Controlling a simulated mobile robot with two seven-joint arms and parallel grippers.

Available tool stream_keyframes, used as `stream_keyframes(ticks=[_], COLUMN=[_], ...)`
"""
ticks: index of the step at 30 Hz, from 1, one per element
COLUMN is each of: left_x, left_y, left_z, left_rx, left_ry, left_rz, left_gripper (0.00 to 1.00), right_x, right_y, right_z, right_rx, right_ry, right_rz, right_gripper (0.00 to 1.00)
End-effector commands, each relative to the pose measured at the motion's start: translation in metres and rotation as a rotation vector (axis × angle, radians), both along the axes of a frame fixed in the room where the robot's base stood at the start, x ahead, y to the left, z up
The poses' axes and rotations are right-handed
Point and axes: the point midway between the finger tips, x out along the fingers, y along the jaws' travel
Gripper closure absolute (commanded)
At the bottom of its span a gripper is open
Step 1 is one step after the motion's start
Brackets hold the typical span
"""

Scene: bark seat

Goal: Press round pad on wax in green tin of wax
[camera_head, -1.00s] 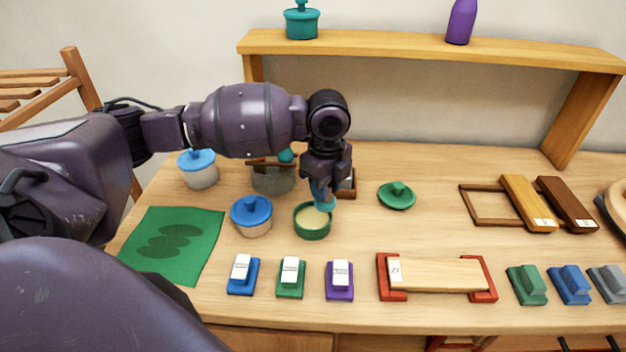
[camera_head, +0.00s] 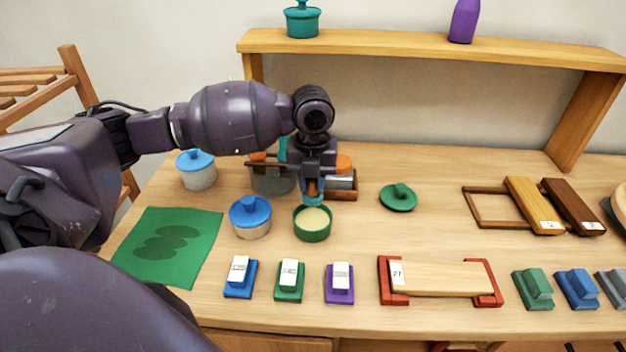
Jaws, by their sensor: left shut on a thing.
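The green tin of wax (camera_head: 313,235) stands open on the bench, with pale cream wax (camera_head: 312,217) showing inside its rim. My left gripper (camera_head: 313,176) points down just behind the tin and is shut on the round pad (camera_head: 312,199), whose teal lower part shows below the fingers. The pad appears at the tin's far rim in the picture; I cannot tell its height or whether it touches the tin. The wax surface looks mostly uncovered. My right gripper is not in view.
A green lid (camera_head: 398,198) lies right of the tin. A blue-lidded pot (camera_head: 250,217) stands close on the left. Several small blocks line the front. A green cloth (camera_head: 170,245) lies left.

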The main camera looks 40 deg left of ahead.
Motion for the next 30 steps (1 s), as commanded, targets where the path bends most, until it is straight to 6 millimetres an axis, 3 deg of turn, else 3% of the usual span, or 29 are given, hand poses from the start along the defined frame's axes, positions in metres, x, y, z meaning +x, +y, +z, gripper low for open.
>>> stream_keyframes(ticks=[12, 19, 30], left_x=[0.0, 0.0, 0.0], left_y=[0.0, 0.0, 0.0], left_z=[-0.043, -0.056, -0.055], left_rx=[0.001, 0.001, 0.001], left_ry=[0.009, 0.004, 0.001], left_rz=[0.001, 0.002, 0.002], left_gripper=[0.92, 0.92, 0.92], right_x=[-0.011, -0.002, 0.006], right_y=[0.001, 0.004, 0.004], right_z=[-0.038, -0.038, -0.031], right_rx=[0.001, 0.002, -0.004], right_ry=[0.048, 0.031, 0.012], right_rz=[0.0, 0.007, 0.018], right_gripper=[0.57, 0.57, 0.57])
